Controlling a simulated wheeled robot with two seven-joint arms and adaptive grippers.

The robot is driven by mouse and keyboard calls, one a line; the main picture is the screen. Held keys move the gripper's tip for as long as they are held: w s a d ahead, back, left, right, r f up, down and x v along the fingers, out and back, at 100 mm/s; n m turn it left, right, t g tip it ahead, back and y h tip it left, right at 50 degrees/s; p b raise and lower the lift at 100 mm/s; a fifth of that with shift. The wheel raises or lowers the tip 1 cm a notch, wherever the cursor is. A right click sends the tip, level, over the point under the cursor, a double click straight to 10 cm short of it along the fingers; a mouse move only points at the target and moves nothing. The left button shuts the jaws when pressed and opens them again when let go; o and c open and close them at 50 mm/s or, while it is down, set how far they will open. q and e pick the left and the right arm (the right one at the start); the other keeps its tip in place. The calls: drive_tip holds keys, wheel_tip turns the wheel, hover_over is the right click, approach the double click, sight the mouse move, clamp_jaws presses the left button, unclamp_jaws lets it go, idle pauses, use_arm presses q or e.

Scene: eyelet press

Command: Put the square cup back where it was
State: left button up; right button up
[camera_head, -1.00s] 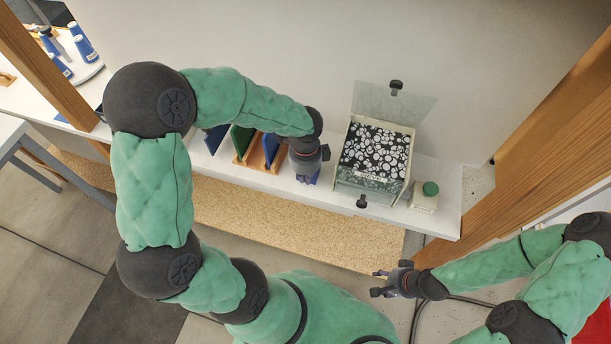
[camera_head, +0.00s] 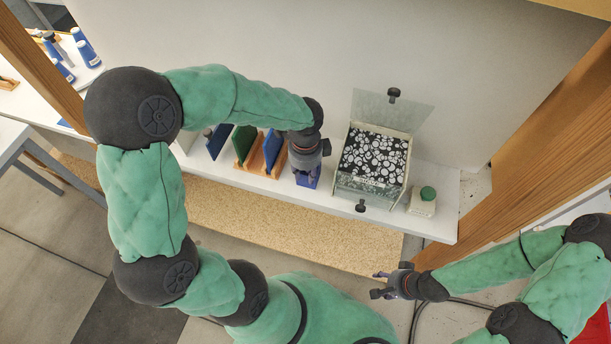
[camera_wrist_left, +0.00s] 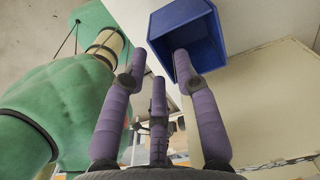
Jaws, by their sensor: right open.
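The square cup is blue and stands on the white shelf in the head view (camera_head: 308,178), partly hidden under my left gripper (camera_head: 307,165). In the left wrist view the cup (camera_wrist_left: 188,28) shows its open mouth at the top. My left gripper (camera_wrist_left: 160,68) has its purple fingers spread there. One fingertip overlaps the cup's mouth and another lies outside its left wall, with a gap; contact cannot be told. My right gripper (camera_head: 380,284) is open and empty in front of the shelf, well away from the cup.
Blue and green panels stand in a wooden rack (camera_head: 257,162) left of the cup. A clear-lidded box (camera_head: 373,160) with a black-and-white patterned top stands to its right, and a small green-capped container (camera_head: 423,201) stands beyond. A wooden post (camera_head: 540,140) rises at the right.

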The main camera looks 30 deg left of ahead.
use_arm(q)
wheel_tip(320, 180, up, 7)
drive_tip(key=p, duration=0.1)
drive_tip(key=shift+p, duration=0.4)
drive_tip(key=shift+c, duration=0.3)
idle(0.8)
